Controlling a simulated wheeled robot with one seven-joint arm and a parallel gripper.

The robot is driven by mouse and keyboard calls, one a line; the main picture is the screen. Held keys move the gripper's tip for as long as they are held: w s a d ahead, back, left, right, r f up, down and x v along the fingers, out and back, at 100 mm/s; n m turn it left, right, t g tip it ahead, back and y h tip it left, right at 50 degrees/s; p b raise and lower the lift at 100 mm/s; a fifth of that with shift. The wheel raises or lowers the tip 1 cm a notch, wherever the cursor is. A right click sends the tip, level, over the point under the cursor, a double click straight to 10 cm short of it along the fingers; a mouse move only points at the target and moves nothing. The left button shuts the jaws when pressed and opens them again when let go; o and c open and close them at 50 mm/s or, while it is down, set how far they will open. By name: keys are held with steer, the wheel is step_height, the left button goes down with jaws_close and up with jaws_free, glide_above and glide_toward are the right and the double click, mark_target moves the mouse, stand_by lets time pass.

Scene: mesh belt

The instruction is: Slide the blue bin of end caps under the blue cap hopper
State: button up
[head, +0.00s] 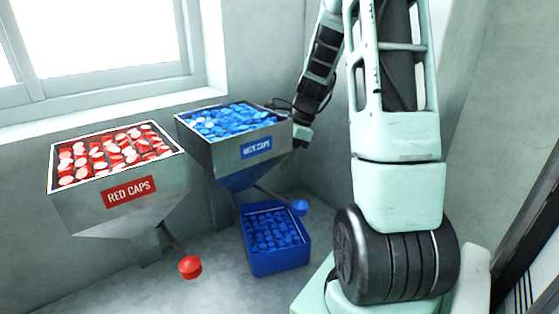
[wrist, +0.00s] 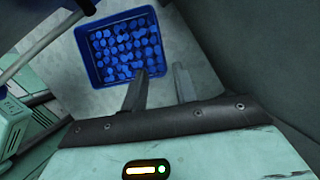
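The blue bin (head: 281,263) is full of blue caps and sits upright on the floor, in front of and slightly right of the blue cap hopper (head: 222,155). The hopper is a grey box heaped with blue caps, with a blue funnel below. In the wrist view the bin (wrist: 86,62) is seen from above, beyond the fingers. My gripper (wrist: 160,70) is open, with an empty gap between its two fingers. The left finger overlaps the bin's near right corner in the picture; I cannot tell if it touches. In the head view my wrist is beside the hopper's right side and the fingers are hidden.
The red cap hopper (head: 85,215) stands to the left, with a red-knobbed lever (head: 190,267). A blue-knobbed lever (head: 300,207) sticks out from the blue hopper, close above the bin's back right corner. A wall and window are behind. Some bare floor (head: 215,285) shows left of the bin.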

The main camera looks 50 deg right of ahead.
steer(key=p, duration=0.1)
glide_above(262, 223)
step_height(262, 223, down, 16)
steer(key=shift+d+f, duration=0.1)
steer(key=shift+d, duration=0.05)
jaws_close()
